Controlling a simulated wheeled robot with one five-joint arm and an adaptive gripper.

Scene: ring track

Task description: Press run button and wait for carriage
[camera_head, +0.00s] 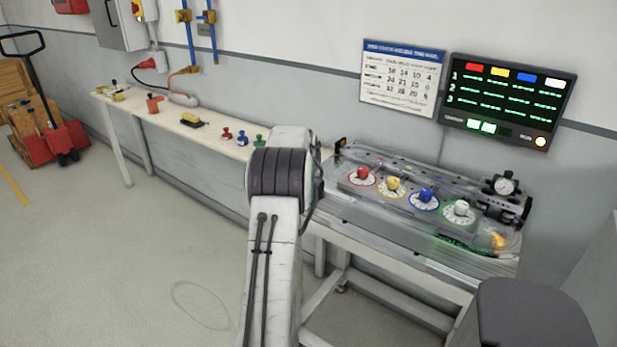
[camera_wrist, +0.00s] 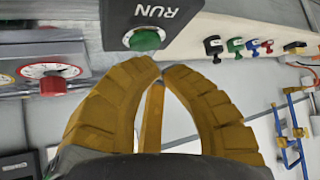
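The green run button (camera_wrist: 145,40) sits on a grey box marked RUN (camera_wrist: 155,13), upside down in the wrist view. My gripper (camera_wrist: 160,66) has its two brown-yellow fingers curved together, tips almost meeting, with nothing between them. The tips appear just below the button in the picture; I cannot tell whether they touch it. In the head view my arm hides the gripper and the button. The clear-covered track unit (camera_head: 400,160) stands on a bench at the right. An orange glow (camera_head: 498,240) shows at its right end; I cannot make out a carriage.
Red (camera_head: 362,174), yellow (camera_head: 393,186), blue (camera_head: 425,197) and white (camera_head: 460,210) knobs line the unit's front. A lit display (camera_head: 508,103) and a number chart (camera_head: 402,77) hang above. A narrow shelf (camera_head: 170,118) holds small items. Floor at left is mostly clear.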

